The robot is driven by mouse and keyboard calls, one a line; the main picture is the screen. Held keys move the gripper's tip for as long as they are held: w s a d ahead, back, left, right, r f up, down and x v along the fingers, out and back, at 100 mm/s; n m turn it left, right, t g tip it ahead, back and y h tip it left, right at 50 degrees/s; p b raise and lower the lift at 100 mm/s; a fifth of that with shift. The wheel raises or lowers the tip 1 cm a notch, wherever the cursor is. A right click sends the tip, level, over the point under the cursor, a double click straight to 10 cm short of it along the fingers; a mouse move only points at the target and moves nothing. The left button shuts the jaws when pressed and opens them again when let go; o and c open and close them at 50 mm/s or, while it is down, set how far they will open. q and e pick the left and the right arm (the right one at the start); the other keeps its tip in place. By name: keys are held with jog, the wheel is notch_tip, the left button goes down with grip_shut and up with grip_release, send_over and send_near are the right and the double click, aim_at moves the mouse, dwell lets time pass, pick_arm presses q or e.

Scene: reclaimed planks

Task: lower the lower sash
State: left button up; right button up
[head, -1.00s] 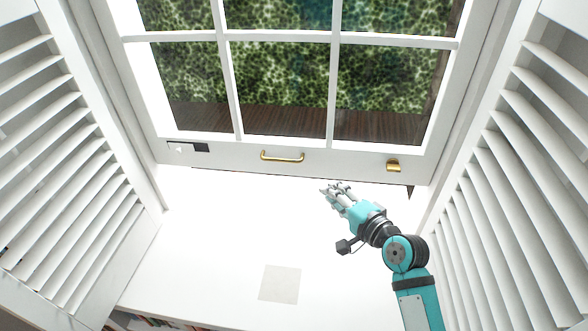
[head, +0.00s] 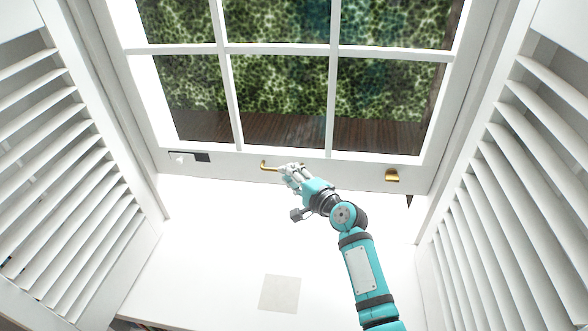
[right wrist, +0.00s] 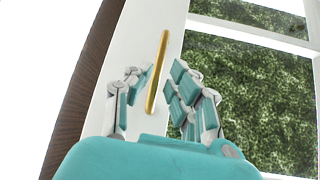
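The lower sash (head: 345,172) is a white-framed window sash with several panes; its bottom rail stands above a bright white area. A gold bar handle (head: 266,166) sits on that rail. My right gripper (head: 288,169) is at the handle's right half, and its fingers hide that part in the head view. In the right wrist view the handle (right wrist: 158,72) runs between the two sides of the gripper (right wrist: 155,78). The fingers are spread, with visible gaps to the bar on both sides. My left gripper is in neither view.
A gold catch (head: 392,175) is at the rail's right, and a small dark plate (head: 202,157) at its left. White louvred shutters stand at left (head: 60,200) and right (head: 500,220). A pale square (head: 280,294) shows on the white surface below.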

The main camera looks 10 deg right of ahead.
jog(key=x, duration=0.2)
jog(key=shift+w+a+f, duration=0.1)
jog(key=shift+w, duration=0.3)
jog(key=shift+c, duration=0.4)
grip_shut()
